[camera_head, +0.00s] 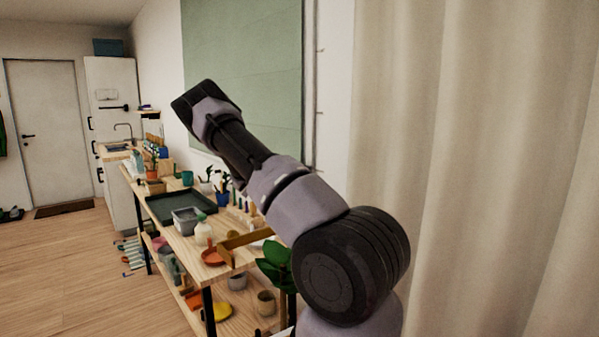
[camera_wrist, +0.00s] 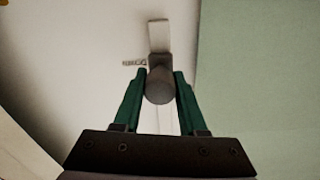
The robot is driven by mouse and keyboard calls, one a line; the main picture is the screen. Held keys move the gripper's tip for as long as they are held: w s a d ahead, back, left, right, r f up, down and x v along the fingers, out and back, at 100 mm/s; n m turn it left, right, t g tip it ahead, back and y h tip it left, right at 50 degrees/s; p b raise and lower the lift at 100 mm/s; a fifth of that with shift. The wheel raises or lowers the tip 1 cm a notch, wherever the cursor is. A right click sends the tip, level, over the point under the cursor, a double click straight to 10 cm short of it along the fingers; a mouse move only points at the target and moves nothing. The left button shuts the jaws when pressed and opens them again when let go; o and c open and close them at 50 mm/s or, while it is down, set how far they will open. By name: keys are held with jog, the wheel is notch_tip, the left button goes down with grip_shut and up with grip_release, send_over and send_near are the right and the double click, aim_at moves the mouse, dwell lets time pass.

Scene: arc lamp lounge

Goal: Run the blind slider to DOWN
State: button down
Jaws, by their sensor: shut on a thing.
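In the wrist view my gripper (camera_wrist: 160,74) has its two green fingers on either side of a dark grey rounded knob (camera_wrist: 160,88), shut on it. The knob is the blind slider's handle. It sits in front of a pale tab (camera_wrist: 159,36) on the white wall. Small dark lettering or a mark (camera_wrist: 134,62) shows left of the knob, too small to read. The green blind (camera_head: 243,72) hangs over the wall in the head view and fills the right of the wrist view (camera_wrist: 262,85). In the head view my arm hides the knob, and my fingers do not show.
A wooden workbench (camera_head: 190,243) with pots, a dark tray (camera_head: 178,204) and plants stands below the blind. A beige curtain (camera_head: 460,150) fills the right. A narrow wall strip with small marks (camera_head: 320,113) runs beside the blind. Open wooden floor (camera_head: 60,265) lies at the left.

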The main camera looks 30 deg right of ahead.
jog(key=shift+s+f, duration=0.1)
jog(key=shift+f, duration=0.25)
jog(key=c, duration=0.6)
grip_release()
jog(key=shift+o, duration=0.8)
jog(key=shift+r, duration=0.1)
jog(key=s+a, duration=0.1)
jog(key=a, duration=0.9)
jog(key=shift+a, duration=0.35)
